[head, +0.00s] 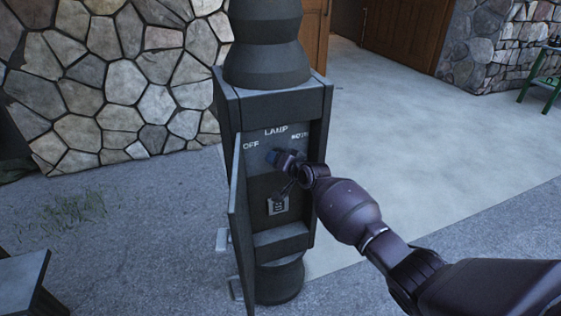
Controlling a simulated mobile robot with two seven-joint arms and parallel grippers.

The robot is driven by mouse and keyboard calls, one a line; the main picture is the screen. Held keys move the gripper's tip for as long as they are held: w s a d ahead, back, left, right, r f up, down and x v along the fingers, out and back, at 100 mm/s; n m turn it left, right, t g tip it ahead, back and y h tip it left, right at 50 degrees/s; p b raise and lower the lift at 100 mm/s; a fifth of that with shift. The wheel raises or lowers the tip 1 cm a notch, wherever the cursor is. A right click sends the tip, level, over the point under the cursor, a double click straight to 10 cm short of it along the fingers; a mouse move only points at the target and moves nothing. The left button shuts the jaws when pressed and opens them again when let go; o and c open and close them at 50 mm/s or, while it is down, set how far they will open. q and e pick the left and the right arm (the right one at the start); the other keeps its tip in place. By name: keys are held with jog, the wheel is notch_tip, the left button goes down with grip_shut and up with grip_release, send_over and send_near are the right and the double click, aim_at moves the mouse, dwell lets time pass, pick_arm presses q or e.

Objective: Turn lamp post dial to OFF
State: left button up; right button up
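The dark lamp post (322,100) stands in the middle of the head view, with its front panel exposed. The panel reads "LAMP" at the top, with an "OFF" label (251,144) at upper left and another label (299,136) at upper right, too blurred to read fully. My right gripper (282,168) is in front of the panel, just below these labels. The dial is largely or wholly hidden around the gripper, so its setting does not show. Whether the fingers are open, shut or touching the dial cannot be told. My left gripper is not in view.
A narrow door (240,235) hangs open on the panel's left side. A small outlet (278,205) sits below the gripper. A stone wall (110,75) stands behind at left. A dark bench-like object (22,278) is at lower left, a green stand (540,80) at far right.

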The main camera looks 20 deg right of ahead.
jog(key=o, duration=0.9)
jog(key=shift+c, duration=0.2)
pick_arm(q)
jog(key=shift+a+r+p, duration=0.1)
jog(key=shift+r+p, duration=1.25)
jog(key=shift+p, duration=0.35)
pick_arm(e)
jog(key=v, duration=1)
jog(key=shift+s, duration=0.35)
jog(key=shift+d+r, duration=0.1)
jog(key=shift+d, duration=0.05)
